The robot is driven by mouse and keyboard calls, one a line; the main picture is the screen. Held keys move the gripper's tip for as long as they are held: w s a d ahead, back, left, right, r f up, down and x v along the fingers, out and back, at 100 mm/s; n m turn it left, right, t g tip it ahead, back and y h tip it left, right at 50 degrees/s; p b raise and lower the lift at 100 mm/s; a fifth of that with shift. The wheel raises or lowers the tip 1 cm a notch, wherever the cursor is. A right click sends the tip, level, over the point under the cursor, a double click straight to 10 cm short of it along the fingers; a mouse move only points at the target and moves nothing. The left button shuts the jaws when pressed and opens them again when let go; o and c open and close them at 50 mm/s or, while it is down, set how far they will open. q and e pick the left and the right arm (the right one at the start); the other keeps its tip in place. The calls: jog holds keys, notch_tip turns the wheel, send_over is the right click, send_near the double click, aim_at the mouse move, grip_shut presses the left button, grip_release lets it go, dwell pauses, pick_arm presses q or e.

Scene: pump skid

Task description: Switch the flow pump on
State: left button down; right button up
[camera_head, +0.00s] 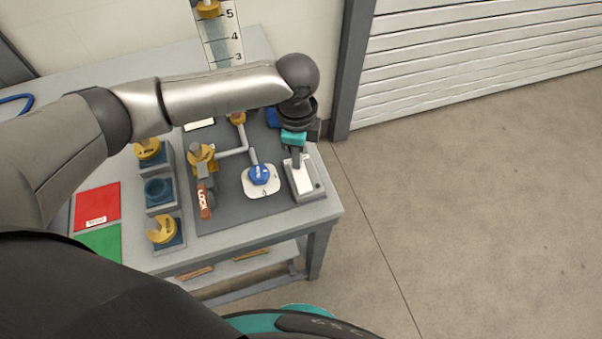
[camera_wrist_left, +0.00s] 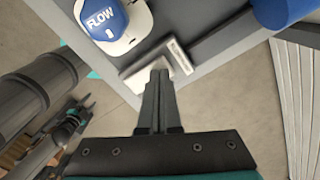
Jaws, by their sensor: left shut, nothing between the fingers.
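A blue knob marked FLOW (camera_wrist_left: 103,18) sits on a white plate; it also shows in the head view (camera_head: 260,174). Right of it in the head view is a grey box with a pale face (camera_head: 302,180), near the bench's right front corner. My left gripper (camera_head: 297,161) points down over this box, shut and empty. In the left wrist view the closed fingertips (camera_wrist_left: 160,72) overlap the box's pale face (camera_wrist_left: 180,57) and hide part of it. I cannot tell whether they touch it.
An orange handle marked LOCK (camera_head: 204,201) stands left of the knob. Yellow pieces (camera_head: 162,229) and a blue socket (camera_head: 158,191) line the left side, beside red (camera_head: 97,205) and green (camera_head: 101,243) panels. Open floor (camera_head: 470,200) lies right of the bench.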

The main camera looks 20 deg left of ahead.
pick_arm(q)
jog(key=shift+f, duration=0.55)
notch_tip(320, 180, up, 7)
jog(key=p, duration=0.8)
jog(key=shift+r, duration=0.15)
dwell(0.5)
jog(key=shift+s, duration=0.1)
